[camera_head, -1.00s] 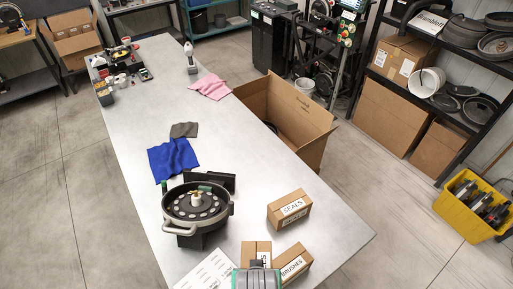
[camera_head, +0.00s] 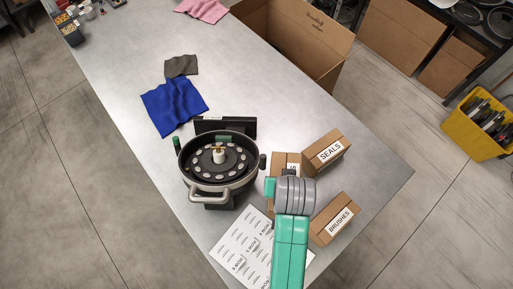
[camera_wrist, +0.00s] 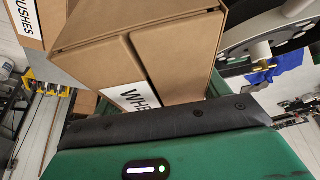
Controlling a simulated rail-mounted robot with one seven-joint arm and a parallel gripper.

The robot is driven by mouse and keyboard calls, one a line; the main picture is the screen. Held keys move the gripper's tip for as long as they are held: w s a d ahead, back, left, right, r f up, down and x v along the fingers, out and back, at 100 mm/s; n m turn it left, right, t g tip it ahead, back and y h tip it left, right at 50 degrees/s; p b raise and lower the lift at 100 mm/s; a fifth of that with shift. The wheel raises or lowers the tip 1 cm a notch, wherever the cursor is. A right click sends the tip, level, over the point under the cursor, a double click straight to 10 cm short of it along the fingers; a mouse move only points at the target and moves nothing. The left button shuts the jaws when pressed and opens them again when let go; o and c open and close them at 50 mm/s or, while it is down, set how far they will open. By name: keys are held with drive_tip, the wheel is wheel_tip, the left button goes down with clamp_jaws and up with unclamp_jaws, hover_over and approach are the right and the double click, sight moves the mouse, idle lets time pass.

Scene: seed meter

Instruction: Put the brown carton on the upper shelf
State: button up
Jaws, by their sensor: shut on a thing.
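A brown carton (camera_head: 287,158) shows behind my wrist in the head view, left of the SEALS carton. In the wrist view the same carton (camera_wrist: 105,75) fills the upper middle, with part of a label reading "WHE". My gripper (camera_wrist: 165,120) is shut on it; its dark edge lies against the carton. In the head view my wrist hides the grip and much of the carton. A brown SEALS carton (camera_head: 325,152) and a brown BRUSHES carton (camera_head: 335,219) stand on the bench. A dark rack (camera_head: 495,38) is cut off at the upper right; its upper shelf is out of view.
A round black seed meter (camera_head: 218,165) with a handle stands left of the cartons. A printed sheet (camera_head: 243,252), a blue cloth (camera_head: 173,105) and a grey cloth (camera_head: 181,66) lie on the bench (camera_head: 365,165). A large open box (camera_head: 300,40) and a yellow crate (camera_head: 478,125) stand beyond it.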

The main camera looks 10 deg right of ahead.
drive_tip(key=shift+d+f, duration=0.15)
drive_tip(key=shift+f, duration=0.05)
drive_tip(key=f, duration=1.3)
drive_tip(key=shift+s+f+b, duration=0.25)
drive_tip(key=shift+f+b, duration=0.1)
drive_tip(key=shift+f, duration=0.05)
drive_tip(key=w, duration=0.2)
drive_tip(key=w+d, duration=0.1)
drive_tip(key=w, duration=0.1)
drive_tip(key=shift+d+r, duration=0.1)
drive_tip(key=shift+r, duration=0.1)
drive_tip(key=shift+w+d+f, duration=0.1)
drive_tip(key=shift+w+d, duration=0.1)
drive_tip(key=shift+w, duration=0.5)
drive_tip(key=shift+w+d+f, duration=0.15)
drive_tip(key=shift+w+d, duration=0.05)
drive_tip(key=shift+w, duration=0.55)
drive_tip(key=shift+w+d+f, duration=0.1)
drive_tip(key=shift+w+d, duration=0.1)
drive_tip(key=shift+w, duration=0.5)
drive_tip(key=shift+s+a+f, duration=0.1)
drive_tip(key=shift+s+f, duration=0.2)
drive_tip(key=shift+w, duration=0.15)
drive_tip(key=shift+f, duration=0.2)
drive_tip(key=o, duration=1.1)
drive_tip(key=p+v, duration=0.1)
drive_tip(key=v, duration=1.1)
drive_tip(key=shift+r, duration=0.2)
